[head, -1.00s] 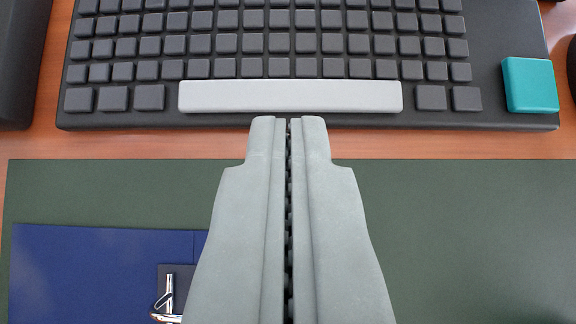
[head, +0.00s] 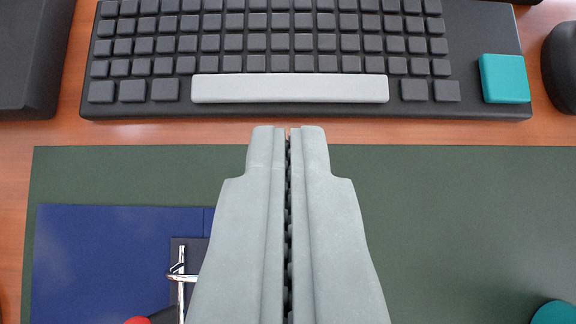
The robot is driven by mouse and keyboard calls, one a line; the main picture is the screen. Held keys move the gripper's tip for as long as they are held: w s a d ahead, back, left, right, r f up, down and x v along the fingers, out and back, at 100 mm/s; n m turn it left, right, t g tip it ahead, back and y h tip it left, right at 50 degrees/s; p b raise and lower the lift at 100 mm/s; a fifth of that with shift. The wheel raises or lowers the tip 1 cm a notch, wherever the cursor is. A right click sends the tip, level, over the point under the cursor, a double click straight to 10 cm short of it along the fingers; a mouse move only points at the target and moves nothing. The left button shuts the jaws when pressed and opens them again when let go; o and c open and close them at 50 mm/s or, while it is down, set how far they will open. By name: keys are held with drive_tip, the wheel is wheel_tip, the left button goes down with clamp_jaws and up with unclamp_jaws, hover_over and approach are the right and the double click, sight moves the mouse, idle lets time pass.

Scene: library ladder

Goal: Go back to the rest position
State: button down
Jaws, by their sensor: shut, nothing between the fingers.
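My gripper (head: 287,132) is in the middle of the head view, its two grey fingers pressed together with nothing between them. Its tips point toward the long light-grey space bar (head: 290,88) of a black keyboard (head: 460,112). In the picture the tips lie below the keyboard's front edge, over the strip of wooden desk. I cannot tell how high they are above the desk.
A dark green mat (head: 460,220) covers the near desk. A blue folder (head: 100,260) with a metal clip (head: 181,277) lies on it at left. A teal block (head: 504,78) sits on the keyboard's right end. Dark objects stand at left (head: 30,60) and right (head: 562,65).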

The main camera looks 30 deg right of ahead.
drive_tip(key=s+a+r+n+t, duration=0.1)
drive_tip(key=s+a+r+t, duration=0.15)
drive_tip(key=a+r, duration=0.4)
drive_tip(key=s+a+r+n+t, duration=0.1)
drive_tip(key=s+a+r, duration=0.3)
drive_tip(key=a, duration=0.6)
drive_tip(key=s+a+r+n+t, duration=0.1)
drive_tip(key=s+a+r, duration=0.35)
drive_tip(key=a, duration=0.35)
drive_tip(key=s+a+r+n+t+y, duration=0.1)
drive_tip(key=s+a+r+t+y, duration=0.1)
drive_tip(key=s+a, duration=0.6)
drive_tip(key=s+a+r+n+t+y, duration=0.2)
drive_tip(key=s+a+r+t, duration=0.1)
drive_tip(key=s+a, duration=0.6)
drive_tip(key=shift+s+r+y, duration=0.2)
drive_tip(key=shift+s+y, duration=0.1)
drive_tip(key=shift+s, duration=1.5)
drive_tip(key=shift+a, duration=0.1)
